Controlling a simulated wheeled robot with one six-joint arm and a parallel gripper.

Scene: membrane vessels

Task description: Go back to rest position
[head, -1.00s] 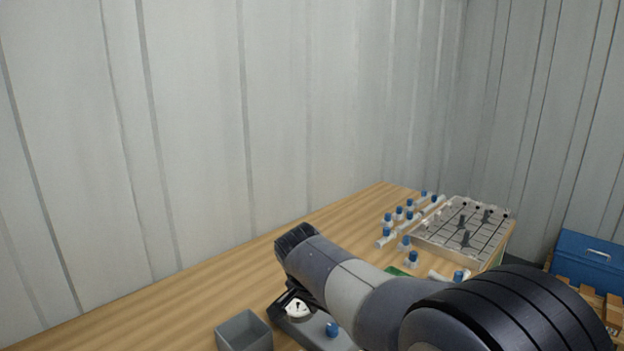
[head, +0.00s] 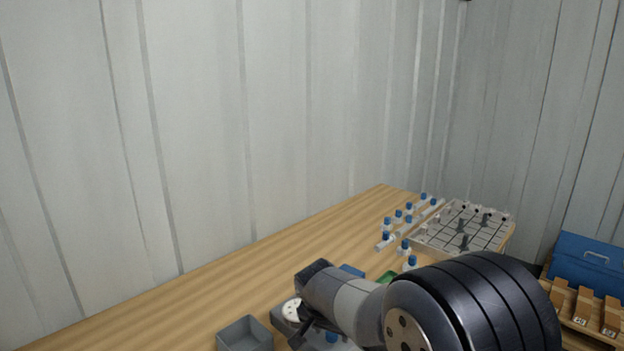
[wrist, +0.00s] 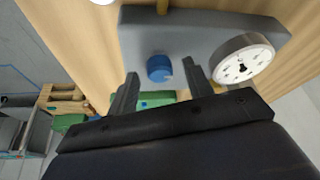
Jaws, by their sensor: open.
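My gripper (wrist: 160,70) is open, its two dark fingers pointing at a grey device in the wrist view. A blue cap (wrist: 159,68) on the grey device (wrist: 190,35) shows in the gap between the fingertips, apart from both fingers. A white round dial (wrist: 243,65) sits at the device's right end. In the head view my arm reaches over the table, and the device with its dial (head: 292,310) and blue cap (head: 331,337) shows beside it. My gripper is mostly hidden by my arm there.
A grey open bin (head: 245,335) stands left of the device. Several blue-capped vessels (head: 386,240) and a gridded rack (head: 463,228) stand at the table's far right. A blue box (head: 590,260) and brown cartons (head: 583,305) are at right. The left table (head: 170,305) is clear.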

